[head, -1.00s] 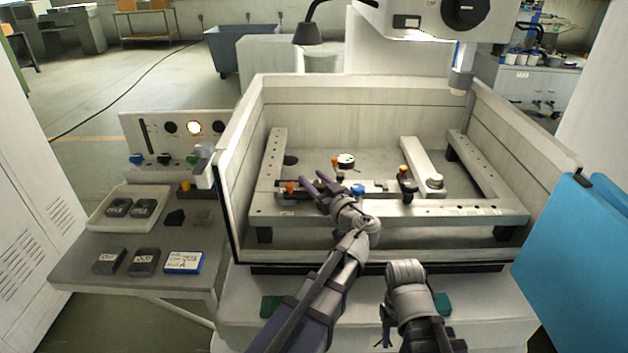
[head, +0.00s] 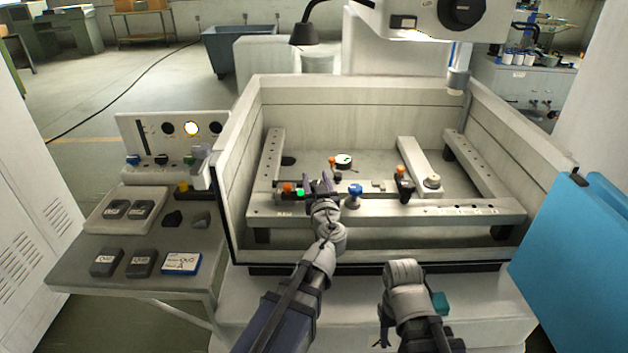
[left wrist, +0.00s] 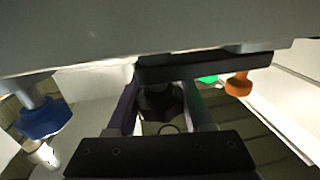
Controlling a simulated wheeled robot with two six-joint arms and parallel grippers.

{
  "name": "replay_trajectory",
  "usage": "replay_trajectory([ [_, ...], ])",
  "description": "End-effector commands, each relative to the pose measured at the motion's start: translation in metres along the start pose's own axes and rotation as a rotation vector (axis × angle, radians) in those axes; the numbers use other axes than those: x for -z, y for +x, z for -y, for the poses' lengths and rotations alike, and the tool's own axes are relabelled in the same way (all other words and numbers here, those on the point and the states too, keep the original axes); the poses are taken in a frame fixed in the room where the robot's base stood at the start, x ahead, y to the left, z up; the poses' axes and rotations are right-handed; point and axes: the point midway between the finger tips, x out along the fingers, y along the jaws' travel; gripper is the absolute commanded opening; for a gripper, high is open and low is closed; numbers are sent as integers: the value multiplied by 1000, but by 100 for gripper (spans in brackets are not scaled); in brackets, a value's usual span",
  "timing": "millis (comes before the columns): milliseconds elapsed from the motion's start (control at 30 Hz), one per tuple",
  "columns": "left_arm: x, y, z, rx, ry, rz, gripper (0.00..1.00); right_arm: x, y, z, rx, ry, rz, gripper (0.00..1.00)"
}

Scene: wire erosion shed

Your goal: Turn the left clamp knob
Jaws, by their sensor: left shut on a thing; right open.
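My left gripper (head: 319,183) reaches over the front rail of the work frame (head: 440,208), its fingers pointing away. In the left wrist view its two fingers are closed around a dark knob (left wrist: 160,101) under a dark bar (left wrist: 200,67). The fingers largely hide this knob in the head view. An orange knob (head: 288,188) stands just left of the gripper, with a bright green spot (head: 300,193) beside it. A blue knob (head: 355,190) stands to its right. My right gripper (head: 384,332) is open and empty in front of the machine.
The tank walls (head: 240,170) surround the frame. Another orange-topped clamp (head: 401,172) stands further right. A side table (head: 75,262) at left holds a tray (head: 95,222), dark blocks and a blue-and-white box (head: 181,263). A blue panel (head: 575,245) borders the right.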

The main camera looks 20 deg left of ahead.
Motion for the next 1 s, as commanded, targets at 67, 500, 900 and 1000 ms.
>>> replay_trajectory([
  [67,0,0,0,-15,2,0,0,0,0,0,0,0,0,50],
  [500,0,0,-1,-22,2,0,64,0,0,0,0,0,0,50],
  [900,0,0,-1,-22,1,0,82,0,0,0,0,0,0,50],
  [1000,0,-2,0,-22,1,0,82,0,0,0,0,0,0,50],
])
